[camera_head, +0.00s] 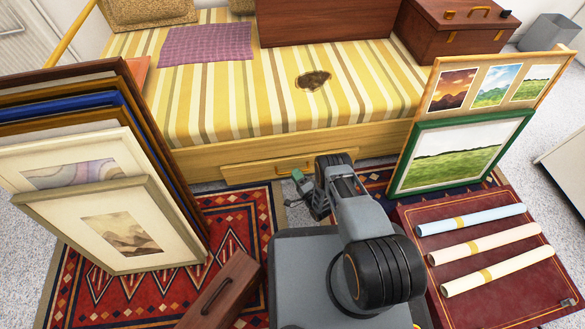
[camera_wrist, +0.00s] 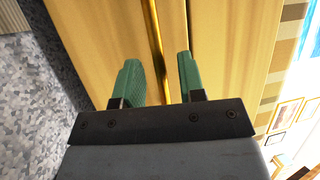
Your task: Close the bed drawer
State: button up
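The wooden bed drawer (camera_head: 245,172) is low in the front of the bed (camera_head: 190,159), with its front standing slightly out from the bed frame. My gripper (camera_head: 300,176) is at the drawer's front, and my arm hides the drawer's right part. In the wrist view, my gripper (camera_wrist: 160,66) has its two green fingers apart, facing yellow wood. A narrow, shiny gold strip (camera_wrist: 155,35) runs between the fingers; I cannot tell if it is a handle or an edge. Contact with the wood cannot be told.
Framed prints (camera_head: 100,210) lean at the left, and a green-framed picture (camera_head: 455,155) stands at the right. A red case (camera_head: 510,295) bears rolled papers at the right. A brown box (camera_head: 225,290) lies on the patterned rug (camera_head: 90,290) in front.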

jog(key=shift+x, duration=1)
jog(key=shift+d, duration=0.2)
grip_shut()
jog(key=shift+w, duration=0.1)
